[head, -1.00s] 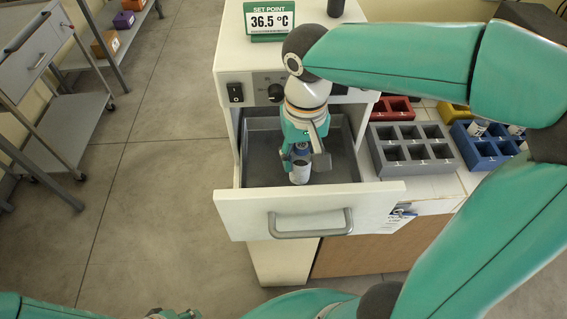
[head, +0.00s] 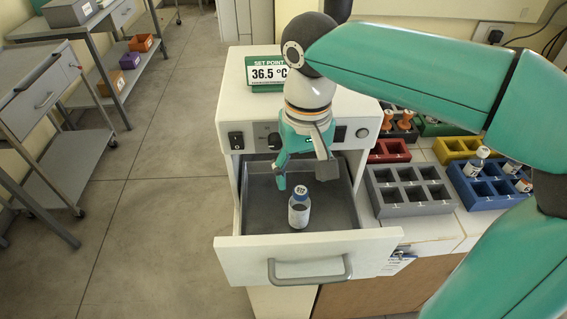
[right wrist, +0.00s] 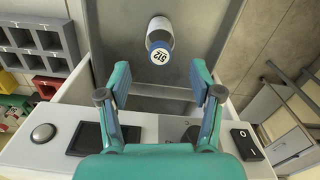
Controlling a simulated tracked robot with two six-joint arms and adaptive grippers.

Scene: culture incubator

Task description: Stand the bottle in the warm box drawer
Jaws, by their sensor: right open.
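The bottle (head: 299,208) stands upright on the floor of the open warm box drawer (head: 262,249), near its front. It has a white label and a blue cap marked 512, which also shows in the right wrist view (right wrist: 160,44). My right gripper (head: 302,181) is open and empty, above and behind the bottle and apart from it. In the right wrist view its two fingers (right wrist: 160,88) are spread, with the bottle beyond them. The warm box (head: 225,105) carries a 36.5 °C set point sign (head: 266,73). My left gripper is not in view.
A grey rack (head: 378,200) with empty compartments stands right of the drawer. A blue rack (head: 462,193) with several bottles, a red rack (head: 388,154) and a yellow rack (head: 458,150) are beside it. Grey trolleys and shelves stand left; the floor between is clear.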

